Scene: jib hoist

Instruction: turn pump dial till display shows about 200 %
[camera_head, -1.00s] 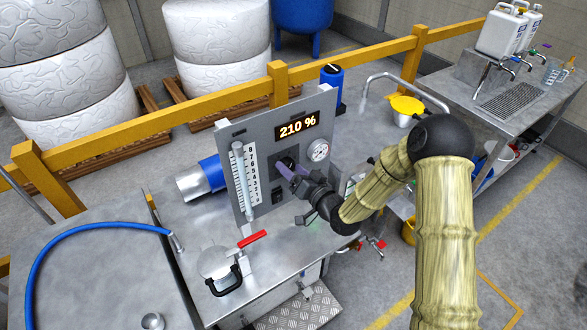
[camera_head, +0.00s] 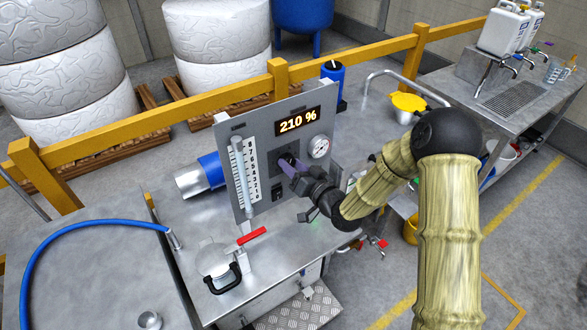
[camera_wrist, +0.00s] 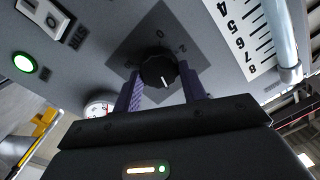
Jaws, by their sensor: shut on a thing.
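The pump panel (camera_head: 240,130) is an upright grey plate on the steel bench. Its display (camera_head: 298,120) reads 210 % in orange digits. The pump dial is a black ribbed knob with a white pointer mark, seen clearly in the wrist view (camera_wrist: 158,70) on a dark square plate with numbers round it. My gripper (camera_head: 287,163) is at the dial from the front right. In the wrist view its two purple fingers (camera_wrist: 162,90) stand on either side of the knob, shut on it. In the head view the fingers mostly hide the dial.
A scale with a clear tube (camera_head: 243,170) is left of the dial, and a round gauge (camera_head: 319,147) is right of it. A red-handled valve (camera_head: 252,236) sticks up in front of the panel. A green lit button (camera_wrist: 25,62) and a switch (camera_wrist: 45,15) show in the wrist view.

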